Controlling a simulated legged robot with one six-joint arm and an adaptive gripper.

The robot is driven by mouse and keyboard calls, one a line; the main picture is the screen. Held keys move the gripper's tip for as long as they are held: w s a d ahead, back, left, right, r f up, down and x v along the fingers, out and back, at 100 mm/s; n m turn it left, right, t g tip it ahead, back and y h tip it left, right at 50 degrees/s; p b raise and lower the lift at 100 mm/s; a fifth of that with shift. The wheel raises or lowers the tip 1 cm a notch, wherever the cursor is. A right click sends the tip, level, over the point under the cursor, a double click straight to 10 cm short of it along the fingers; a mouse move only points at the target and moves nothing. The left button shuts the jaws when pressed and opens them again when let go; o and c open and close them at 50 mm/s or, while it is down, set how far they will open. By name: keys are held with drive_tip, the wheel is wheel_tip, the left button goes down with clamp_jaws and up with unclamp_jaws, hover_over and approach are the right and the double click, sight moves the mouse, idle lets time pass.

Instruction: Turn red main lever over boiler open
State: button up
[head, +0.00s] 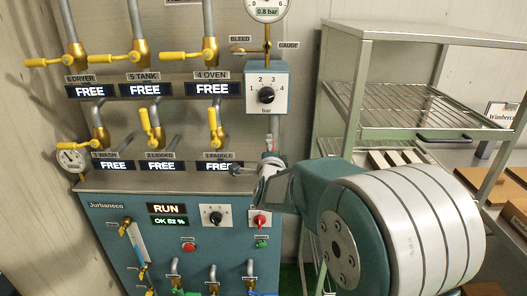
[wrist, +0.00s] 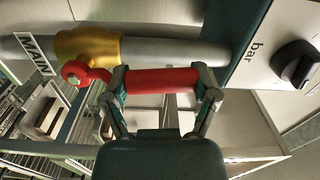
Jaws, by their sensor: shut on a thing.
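The red main lever (wrist: 165,81) is in the middle of the wrist view. It joins a red hub (wrist: 78,73) on a brass-yellow valve body (wrist: 88,46) on a grey pipe (wrist: 170,54). The lever lies roughly parallel to the pipe, close beside it. My gripper (wrist: 166,84) is shut on the lever, with a finger at each end of its grip. In the head view my gripper (head: 262,172) is below the bar dial box, and it and my arm hide most of the lever.
The bar dial box (head: 280,87) with its black knob stands close to the gripper. Several yellow-handled valves (head: 212,124) and FREE displays are to the left. The boiler's teal panel (head: 110,240) is below. A metal shelf rack (head: 345,90) stands at the right, near my arm.

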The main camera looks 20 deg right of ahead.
drive_tip(key=shift+s+d+m, duration=0.15)
drive_tip(key=shift+d+m, duration=0.4)
drive_tip(key=shift+m, duration=0.25)
drive_tip(key=shift+f, duration=0.15)
drive_tip(key=o, duration=1.2)
drive_tip(key=shift+d, duration=0.1)
drive_tip(key=v, duration=1.2)
drive_tip(key=s+f+n+g+y, duration=0.1)
drive_tip(key=s+n+g, duration=0.3)
drive_tip(key=s+n, duration=0.3)
drive_tip(key=s+a+f+n+g+y, duration=0.1)
drive_tip(key=s+f+n+g+y, duration=0.1)
drive_tip(key=s+n+g, duration=0.2)
drive_tip(key=s+a+f+n+g+y, duration=0.1)
drive_tip(key=s+n+g, duration=0.2)
drive_tip(key=s+n, duration=0.7)
drive_tip(key=shift+s+a+f+g+y, duration=0.1)
drive_tip(key=shift+s+f+g+y, duration=0.1)
drive_tip(key=shift+s, duration=0.7)
drive_tip(key=shift+s+a+f+g+y, duration=0.1)
drive_tip(key=shift+s+g, duration=0.1)
drive_tip(key=shift+s, duration=0.7)
